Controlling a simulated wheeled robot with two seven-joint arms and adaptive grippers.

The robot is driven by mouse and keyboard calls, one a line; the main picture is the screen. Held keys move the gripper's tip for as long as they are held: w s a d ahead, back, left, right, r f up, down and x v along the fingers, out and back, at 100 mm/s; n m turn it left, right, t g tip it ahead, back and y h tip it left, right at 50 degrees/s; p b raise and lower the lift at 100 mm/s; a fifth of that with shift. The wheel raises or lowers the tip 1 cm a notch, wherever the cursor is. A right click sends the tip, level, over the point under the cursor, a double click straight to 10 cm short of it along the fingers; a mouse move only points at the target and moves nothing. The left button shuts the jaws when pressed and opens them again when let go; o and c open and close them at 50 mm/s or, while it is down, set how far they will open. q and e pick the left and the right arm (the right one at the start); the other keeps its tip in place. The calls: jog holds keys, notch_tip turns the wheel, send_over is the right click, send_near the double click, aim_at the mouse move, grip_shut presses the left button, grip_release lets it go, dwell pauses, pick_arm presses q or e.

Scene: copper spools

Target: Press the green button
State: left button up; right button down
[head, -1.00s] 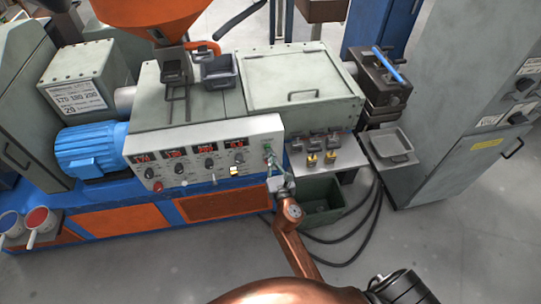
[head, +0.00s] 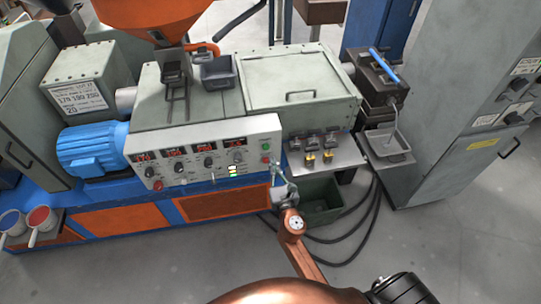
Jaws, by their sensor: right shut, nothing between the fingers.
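The white control panel (head: 205,160) on the front of the machine carries red digital displays, several black knobs and a red button at its lower left. The small green button (head: 266,147) sits at the panel's right end, with a red spot just below it. My right gripper (head: 279,168) is shut and empty. It stands just right of and below the green button, apparently clear of it, at the panel's lower right corner. A small indicator (head: 233,170) at the panel's lower middle is lit green and yellow. My left gripper is not in view.
A shelf (head: 322,158) with small levers and copper-coloured pieces is right of the panel. A green bin (head: 318,200) stands below it, beside black cables (head: 365,215). A grey tray (head: 387,143) sits under the dark machine head. Open floor lies in front.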

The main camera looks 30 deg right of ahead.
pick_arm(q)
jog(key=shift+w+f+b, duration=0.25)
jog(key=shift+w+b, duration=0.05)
pick_arm(e)
jog(key=v, duration=0.7)
jog(key=shift+a+f, duration=0.15)
jog(key=shift+a, duration=0.15)
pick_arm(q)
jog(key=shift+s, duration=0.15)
